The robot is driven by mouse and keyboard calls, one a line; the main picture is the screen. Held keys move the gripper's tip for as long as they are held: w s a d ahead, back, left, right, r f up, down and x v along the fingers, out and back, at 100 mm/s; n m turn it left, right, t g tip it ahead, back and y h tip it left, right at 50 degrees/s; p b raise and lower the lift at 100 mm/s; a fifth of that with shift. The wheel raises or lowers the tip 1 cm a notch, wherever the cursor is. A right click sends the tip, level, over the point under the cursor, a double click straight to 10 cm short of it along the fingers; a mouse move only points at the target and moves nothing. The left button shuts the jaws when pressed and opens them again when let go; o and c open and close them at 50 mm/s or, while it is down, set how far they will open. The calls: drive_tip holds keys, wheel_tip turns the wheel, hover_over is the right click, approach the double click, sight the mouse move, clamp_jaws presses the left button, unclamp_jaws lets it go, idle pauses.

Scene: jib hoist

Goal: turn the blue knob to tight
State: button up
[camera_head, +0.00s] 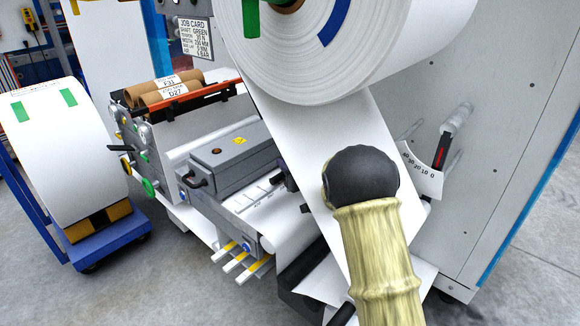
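A small round blue knob (247,247) sits on the front end of the grey machine's lower frame, left of the white web. It is small in view, and I cannot read any mark around it or tell its setting. My arm, with a black rounded joint and a pale yellow sleeve, rises from the bottom right in front of the web. My gripper is not in view.
A large white roll (335,50) hangs above, its web (310,150) running down. A grey box (215,155) and yellow-tipped bars (240,262) are near the knob. A blue cart (108,240) carries another roll (60,150). Floor at lower left is clear.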

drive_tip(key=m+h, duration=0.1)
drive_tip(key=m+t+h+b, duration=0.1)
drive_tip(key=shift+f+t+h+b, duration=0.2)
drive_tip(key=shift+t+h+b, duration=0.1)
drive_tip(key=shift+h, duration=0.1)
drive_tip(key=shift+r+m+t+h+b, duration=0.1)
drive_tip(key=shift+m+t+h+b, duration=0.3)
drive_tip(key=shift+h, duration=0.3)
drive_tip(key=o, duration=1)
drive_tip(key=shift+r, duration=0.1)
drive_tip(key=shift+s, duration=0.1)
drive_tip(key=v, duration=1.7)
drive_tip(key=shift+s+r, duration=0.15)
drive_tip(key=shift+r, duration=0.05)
drive_tip(key=shift+p, duration=0.3)
